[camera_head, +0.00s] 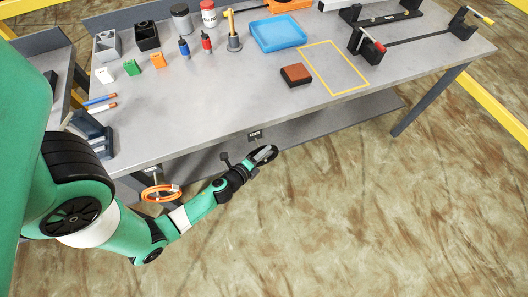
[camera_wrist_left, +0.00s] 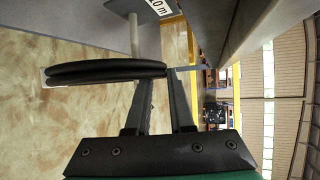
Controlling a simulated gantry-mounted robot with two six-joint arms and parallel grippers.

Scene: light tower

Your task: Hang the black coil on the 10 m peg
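The black coil (camera_wrist_left: 95,72) appears edge-on in the left wrist view, its right end between the fingertips of my left gripper (camera_wrist_left: 167,75). The gripper looks shut on it. A pale peg (camera_wrist_left: 134,38) comes down from a grey panel with a partly cut-off label (camera_wrist_left: 157,8) reading "0 m". The peg's lower end meets the coil's upper edge in the picture; I cannot tell whether it passes through the loop. In the head view, my left gripper (camera_head: 257,160) and the black coil (camera_head: 264,154) are just off the table's front edge. My right gripper is not in view.
An orange coil (camera_head: 161,193) hangs below the table front, left of my left gripper. The grey workbench (camera_head: 230,100) carries a blue tray (camera_head: 278,34), a brown-topped block (camera_head: 296,74) and several small tools. Open floor (camera_head: 350,210) lies in front.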

